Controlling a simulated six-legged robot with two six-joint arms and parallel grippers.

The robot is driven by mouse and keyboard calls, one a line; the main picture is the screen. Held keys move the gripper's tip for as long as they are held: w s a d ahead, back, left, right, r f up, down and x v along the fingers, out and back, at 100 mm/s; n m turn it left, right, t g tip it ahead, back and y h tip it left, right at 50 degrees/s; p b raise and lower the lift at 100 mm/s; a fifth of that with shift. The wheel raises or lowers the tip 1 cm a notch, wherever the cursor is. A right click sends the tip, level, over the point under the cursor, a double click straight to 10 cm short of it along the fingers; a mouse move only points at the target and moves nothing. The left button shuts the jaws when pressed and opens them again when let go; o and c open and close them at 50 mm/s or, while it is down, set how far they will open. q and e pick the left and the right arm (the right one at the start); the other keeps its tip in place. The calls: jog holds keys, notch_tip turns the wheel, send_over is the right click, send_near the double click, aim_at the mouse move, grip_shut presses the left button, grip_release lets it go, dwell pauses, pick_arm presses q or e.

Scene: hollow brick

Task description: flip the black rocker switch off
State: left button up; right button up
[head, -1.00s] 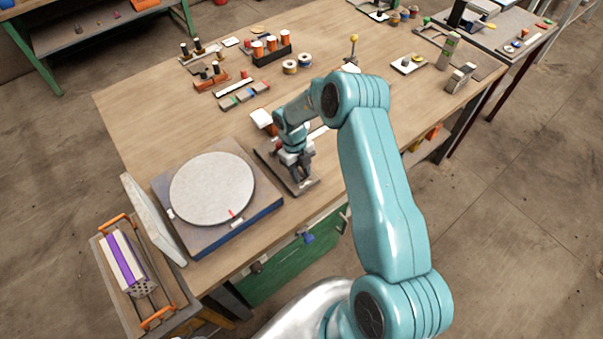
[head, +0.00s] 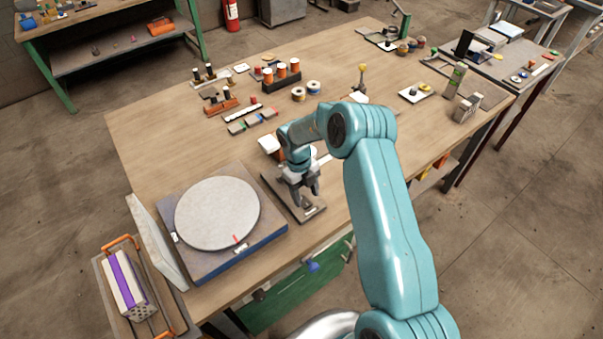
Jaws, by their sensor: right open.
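My right gripper (head: 304,192) points down over a dark flat plate (head: 314,213) near the table's front edge. Its two fingers are apart, with nothing seen between them. I cannot make out the black rocker switch; the gripper and wrist hide part of the plate. My left gripper is not in view.
A round pale disc (head: 217,212) on a blue-grey base (head: 262,240) stands left of the gripper. Spools in a black holder (head: 283,83) and small racks (head: 250,122) stand farther back. A tray with orange handles (head: 160,320) is at lower left.

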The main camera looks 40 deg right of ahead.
jog(key=b+v, duration=0.2)
jog(key=v, duration=1.2)
jog(key=shift+r, duration=0.2)
jog(key=shift+w+a, duration=0.1)
